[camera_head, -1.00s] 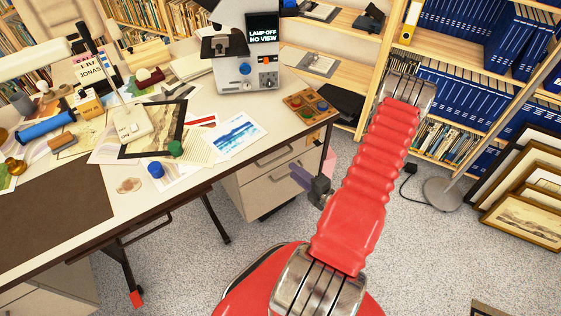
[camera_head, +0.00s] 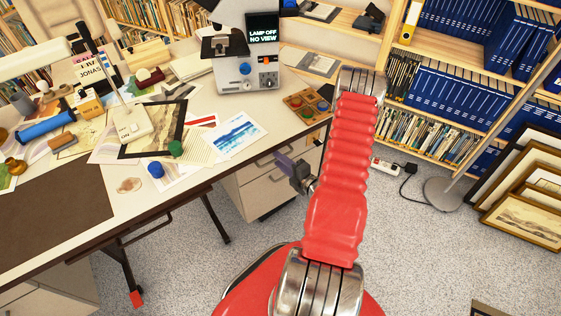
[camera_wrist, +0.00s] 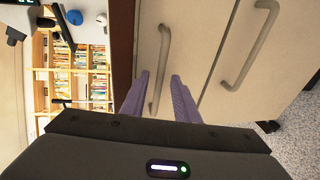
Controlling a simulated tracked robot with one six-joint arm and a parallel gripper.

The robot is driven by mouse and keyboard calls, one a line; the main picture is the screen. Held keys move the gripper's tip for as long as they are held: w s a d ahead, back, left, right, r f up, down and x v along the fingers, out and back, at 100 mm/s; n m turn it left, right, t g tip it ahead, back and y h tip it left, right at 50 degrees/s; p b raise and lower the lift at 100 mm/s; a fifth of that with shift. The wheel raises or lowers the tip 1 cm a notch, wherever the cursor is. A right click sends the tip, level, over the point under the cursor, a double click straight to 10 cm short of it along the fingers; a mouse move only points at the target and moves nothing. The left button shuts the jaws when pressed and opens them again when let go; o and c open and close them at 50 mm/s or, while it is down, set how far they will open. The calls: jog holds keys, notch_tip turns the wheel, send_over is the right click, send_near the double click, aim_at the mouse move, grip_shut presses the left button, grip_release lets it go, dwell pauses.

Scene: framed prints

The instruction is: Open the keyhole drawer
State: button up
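The pale drawer cabinet (camera_head: 258,191) stands under the right end of the desk. Its upper drawer (camera_head: 262,172) has a bar handle partly visible behind my gripper (camera_head: 282,161). In the wrist view the cabinet appears turned, with two drawer handles: a near handle (camera_wrist: 164,45) and a second handle (camera_wrist: 262,45) to the right. My gripper (camera_wrist: 160,76) is open, its purple fingers on either side of the near handle's line. I cannot tell whether they touch it. No keyhole shows clearly in either view.
The desktop (camera_head: 200,120) above is cluttered with papers, a microscope (camera_head: 240,50) and a paint tray (camera_head: 306,104). A lamp base (camera_head: 443,192) and leaning framed prints (camera_head: 525,195) stand right.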

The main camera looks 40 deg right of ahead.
jog(key=shift+c, duration=0.5)
grip_shut()
